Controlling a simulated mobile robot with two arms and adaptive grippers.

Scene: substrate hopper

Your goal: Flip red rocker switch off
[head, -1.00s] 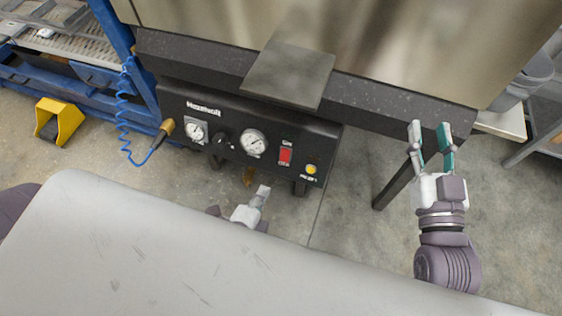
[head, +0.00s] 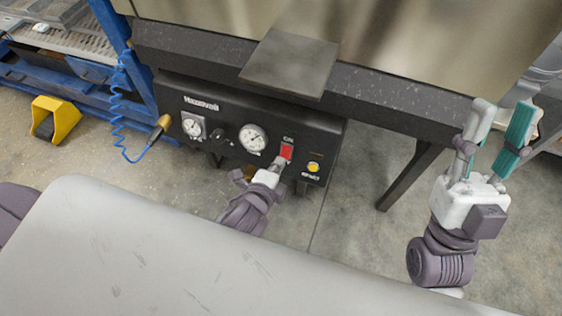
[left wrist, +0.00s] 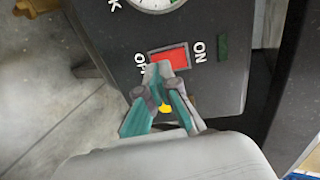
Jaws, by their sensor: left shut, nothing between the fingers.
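The red rocker switch (head: 287,151) sits on the right part of the black control panel (head: 232,168). In the left wrist view the switch (left wrist: 172,57) shows its ON label on the right and its OFF label on the left. My left gripper (head: 278,164) is shut and empty, with its fingertips at the switch's lower part. In the left wrist view my left gripper's tips (left wrist: 166,70) overlap the OFF end's lower corner; I cannot tell whether they touch it. My right gripper (head: 503,106) is open and empty, away from the panel at the right.
Two gauges (head: 253,138) and a black knob are left of the switch. A yellow button (head: 313,167) is just right of it. A flat metal plate (head: 290,63) juts out above the panel. A table leg (head: 408,178) stands between the panel and my right gripper.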

